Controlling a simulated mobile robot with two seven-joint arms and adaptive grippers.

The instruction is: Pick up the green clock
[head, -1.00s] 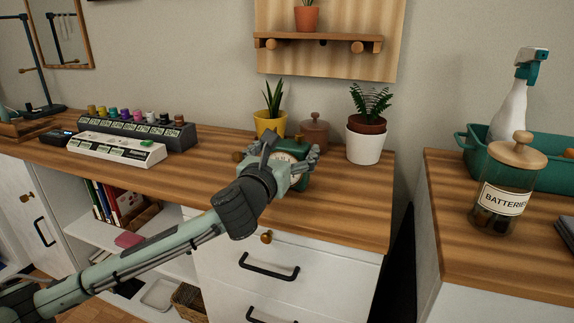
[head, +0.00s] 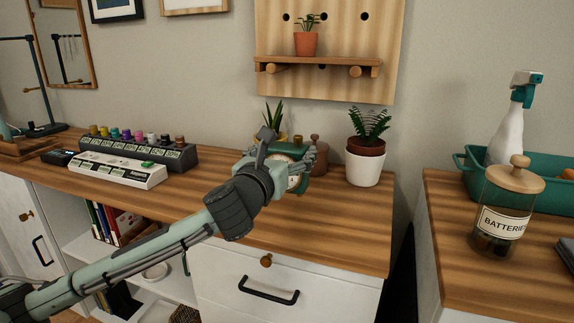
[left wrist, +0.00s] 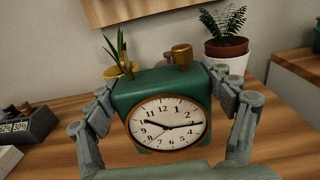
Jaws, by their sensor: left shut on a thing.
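The green clock (head: 294,181) has a round white face with a gold rim and a gold knob on top. My left gripper (head: 288,156) is around it, with its fingers on the clock's two sides. In the left wrist view the clock (left wrist: 145,88) sits upright between the fingers, tilted slightly, its face toward the camera. The left gripper (left wrist: 165,92) is shut on it. The clock appears held a little above the wooden desktop (head: 345,220); its underside is partly hidden. My right gripper is not in view.
A yellow-potted plant (head: 273,115), a brown lidded jar (head: 319,155) and a white-potted fern (head: 364,168) stand close behind the clock. A batteries jar (head: 500,225) stands on the right counter. The front desktop is clear.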

